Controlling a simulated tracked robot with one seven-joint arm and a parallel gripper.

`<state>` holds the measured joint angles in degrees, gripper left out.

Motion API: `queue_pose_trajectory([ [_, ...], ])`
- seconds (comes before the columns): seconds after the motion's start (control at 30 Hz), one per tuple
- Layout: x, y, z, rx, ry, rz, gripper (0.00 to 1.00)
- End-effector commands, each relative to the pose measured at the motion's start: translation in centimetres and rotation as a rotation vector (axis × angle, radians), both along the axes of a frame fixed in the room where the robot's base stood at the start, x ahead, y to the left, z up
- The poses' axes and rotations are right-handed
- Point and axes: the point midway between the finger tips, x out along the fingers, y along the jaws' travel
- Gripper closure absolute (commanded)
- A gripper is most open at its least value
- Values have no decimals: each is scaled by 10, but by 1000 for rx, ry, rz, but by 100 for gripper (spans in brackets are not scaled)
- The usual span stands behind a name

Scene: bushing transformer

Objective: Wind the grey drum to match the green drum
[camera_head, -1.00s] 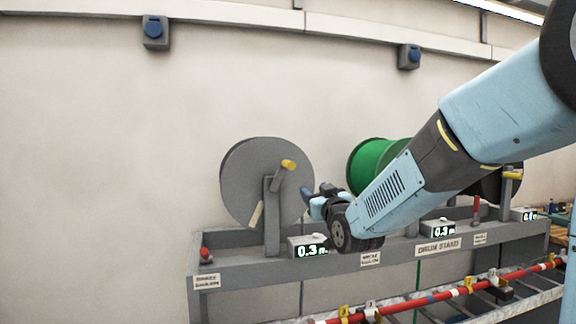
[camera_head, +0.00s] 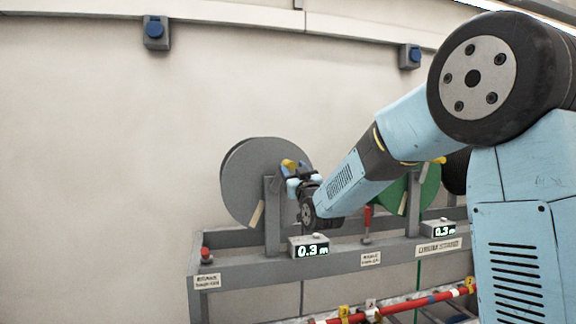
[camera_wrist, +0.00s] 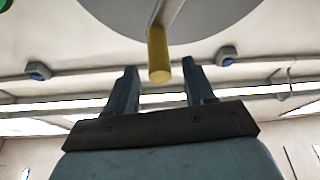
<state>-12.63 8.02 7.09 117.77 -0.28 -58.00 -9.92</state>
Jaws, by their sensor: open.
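The grey drum (camera_head: 245,185) stands on the drum stand (camera_head: 330,262) at the left, with a yellow crank handle (camera_head: 289,164) on its front. The display (camera_head: 312,251) below it reads 0.3 m. My gripper (camera_head: 291,175) is at the grey drum's handle, partly hidden by my wrist. In the wrist view my gripper (camera_wrist: 158,78) is open, with the yellow handle (camera_wrist: 158,55) lying between and just beyond the fingertips.
A small red knob (camera_head: 205,253) sits at the stand's left end, and a red lever (camera_head: 367,222) stands between the drums. A red pole (camera_head: 400,306) runs along the front below. The wall above carries two blue sockets (camera_head: 154,30) and is otherwise clear.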

Motion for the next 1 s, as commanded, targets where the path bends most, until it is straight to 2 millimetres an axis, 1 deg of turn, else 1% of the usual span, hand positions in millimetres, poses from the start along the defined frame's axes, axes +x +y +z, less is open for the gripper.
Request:
queue_pose_trajectory([
  [0.03, 8, 3, 3, 0, -1, 0, 46],
  [0.1, 17, 6, 7, 1, 0, 0, 46],
  [0.3, 33, 12, 14, 0, 1, 0, 46],
  [0.47, 38, 13, 16, 0, 0, 0, 46],
  [0.7, 38, 13, 16, 0, 1, 0, 46],
  [1.0, 38, 13, 16, 0, 1, 0, 75],
])
